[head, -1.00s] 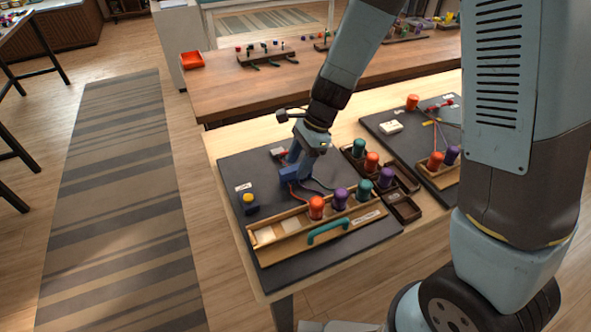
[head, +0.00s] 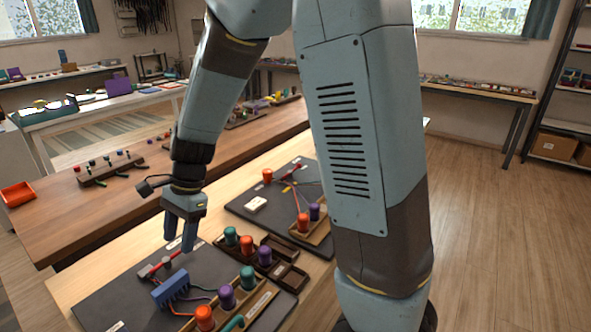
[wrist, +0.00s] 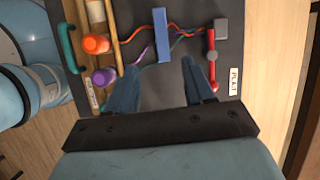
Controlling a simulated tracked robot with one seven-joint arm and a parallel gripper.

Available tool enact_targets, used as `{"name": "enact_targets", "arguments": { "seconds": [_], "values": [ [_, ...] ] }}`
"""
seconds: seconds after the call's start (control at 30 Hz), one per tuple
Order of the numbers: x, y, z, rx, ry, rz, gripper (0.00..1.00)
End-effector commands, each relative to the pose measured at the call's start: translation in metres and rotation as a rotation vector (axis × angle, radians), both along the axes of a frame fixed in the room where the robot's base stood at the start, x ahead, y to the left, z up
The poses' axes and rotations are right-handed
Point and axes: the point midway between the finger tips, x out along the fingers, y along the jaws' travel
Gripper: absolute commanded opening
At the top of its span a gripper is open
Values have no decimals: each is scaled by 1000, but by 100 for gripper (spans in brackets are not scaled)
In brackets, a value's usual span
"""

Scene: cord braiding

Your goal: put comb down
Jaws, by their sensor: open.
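The blue comb (head: 171,290) lies on the dark mat (head: 118,300), among coloured cords. It also shows in the wrist view (wrist: 161,36), with red, purple and green cords running to and past it. My gripper (head: 179,243) is open and empty, raised above the mat and clear of the comb. In the wrist view my two fingers (wrist: 160,68) are spread apart, with the near end of the comb between and beyond their tips. Whether the cords sit between the comb's teeth I cannot tell.
A red bar with a grey clamp (wrist: 211,55) stands beside the comb, near a PLAIT label (wrist: 235,81). Orange (head: 205,317) and purple (head: 227,296) bobbins stand in a wooden rack. Small dark trays with bobbins (head: 247,245) and a second mat (head: 240,207) lie to the right.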

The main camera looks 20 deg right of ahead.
Motion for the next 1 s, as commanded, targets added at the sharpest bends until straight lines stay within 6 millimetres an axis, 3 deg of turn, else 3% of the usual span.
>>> {"name": "enact_targets", "arguments": {
  "seconds": [0.4,1.0],
  "values": [
    [-9,-69,69,19,-237,215,53],
    [-52,-164,140,-105,-555,529,53]
  ]
}}
